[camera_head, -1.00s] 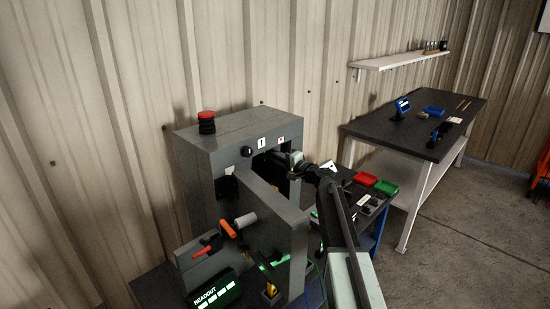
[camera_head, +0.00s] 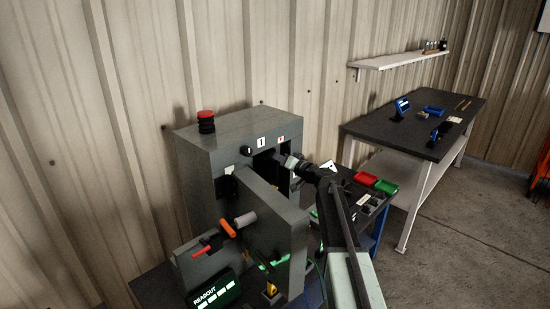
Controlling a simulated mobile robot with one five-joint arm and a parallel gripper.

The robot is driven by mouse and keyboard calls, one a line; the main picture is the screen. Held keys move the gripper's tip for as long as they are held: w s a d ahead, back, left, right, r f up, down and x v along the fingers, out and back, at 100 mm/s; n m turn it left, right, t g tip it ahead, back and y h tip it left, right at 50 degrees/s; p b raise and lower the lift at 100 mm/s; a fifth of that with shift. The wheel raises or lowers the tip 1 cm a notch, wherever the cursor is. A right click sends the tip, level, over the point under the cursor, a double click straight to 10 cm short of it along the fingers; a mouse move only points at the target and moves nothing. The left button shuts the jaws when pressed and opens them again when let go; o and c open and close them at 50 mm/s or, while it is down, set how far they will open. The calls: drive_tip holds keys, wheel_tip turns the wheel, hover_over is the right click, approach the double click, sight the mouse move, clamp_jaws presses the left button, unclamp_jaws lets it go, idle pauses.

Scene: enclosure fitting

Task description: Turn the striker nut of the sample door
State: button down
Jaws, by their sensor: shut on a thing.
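The grey enclosure (camera_head: 205,160) stands against the corrugated wall with a dark opening in its front. Its grey door (camera_head: 270,218) stands open toward me, with an orange and grey handle (camera_head: 235,224) on its face. My gripper (camera_head: 283,160) reaches from the right to the right edge of the opening, beside the number plates. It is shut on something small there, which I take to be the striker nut. The nut itself is hidden by the gripper and too small to make out.
A red mushroom button (camera_head: 206,117) sits on top of the enclosure. A readout (camera_head: 214,293) stands in front. Red (camera_head: 366,179) and green (camera_head: 387,187) trays lie on a low bench to the right.

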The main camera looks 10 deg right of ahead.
drive_tip(key=shift+f+n, duration=0.1)
drive_tip(key=shift+n, duration=0.3)
drive_tip(key=c, duration=1.5)
unclamp_jaws()
